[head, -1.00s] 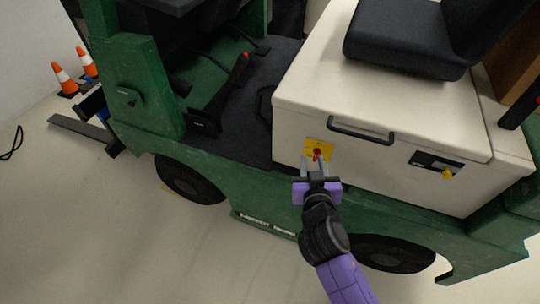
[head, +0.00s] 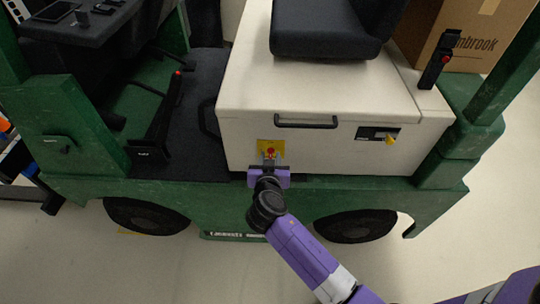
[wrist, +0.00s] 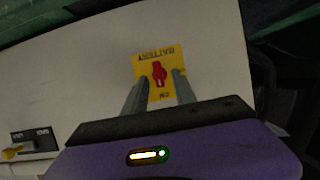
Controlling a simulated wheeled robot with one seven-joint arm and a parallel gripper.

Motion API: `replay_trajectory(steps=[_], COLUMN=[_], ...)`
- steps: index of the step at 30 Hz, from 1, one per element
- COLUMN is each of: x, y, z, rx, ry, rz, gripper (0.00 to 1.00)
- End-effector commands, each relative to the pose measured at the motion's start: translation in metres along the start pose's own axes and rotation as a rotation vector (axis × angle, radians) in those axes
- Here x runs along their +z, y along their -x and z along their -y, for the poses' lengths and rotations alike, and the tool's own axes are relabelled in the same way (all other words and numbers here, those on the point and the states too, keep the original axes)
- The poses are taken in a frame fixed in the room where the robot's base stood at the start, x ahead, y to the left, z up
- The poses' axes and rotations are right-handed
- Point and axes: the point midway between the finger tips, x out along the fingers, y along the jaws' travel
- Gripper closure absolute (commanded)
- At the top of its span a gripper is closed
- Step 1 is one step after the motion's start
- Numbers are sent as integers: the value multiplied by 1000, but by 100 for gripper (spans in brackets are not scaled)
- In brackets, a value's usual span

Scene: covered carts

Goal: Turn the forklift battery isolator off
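The battery isolator is a red knob (wrist: 159,73) on a yellow plate (wrist: 143,62) lettered "BATTERY", fixed to the forklift's cream battery cover (head: 240,118). The plate appears upside down in the wrist view, with small lettering, seemingly "ON", at the end opposite "BATTERY". The knob's grip lies roughly along the line between these two words. My gripper (head: 270,159) is at the plate, pointing at the knob. In the wrist view its two fingers (wrist: 161,77) are apart, with the knob between their tips in the picture. I cannot tell whether they touch it.
A black handle (head: 306,123) sits right of the plate on the cover. Further right is a black panel with a yellow switch (head: 391,139). A black seat (head: 328,33) is above. The green chassis (head: 340,192) runs below. Open floor lies in front.

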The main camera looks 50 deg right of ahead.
Motion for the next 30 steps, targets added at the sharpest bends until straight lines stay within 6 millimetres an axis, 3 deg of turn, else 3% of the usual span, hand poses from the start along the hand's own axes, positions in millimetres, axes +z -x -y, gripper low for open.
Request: replay_trajectory(steps=[4,12,13,18,30], x=[0,0,0,0,1], y=[-10,-12,-12,-12,-12], z=[0,0,0,0,0], rx=[1,-1,-1,0,10], ry=[0,0,0,0,25], rz=[1,1,1,1,1], gripper=[67,67,69,100,100])
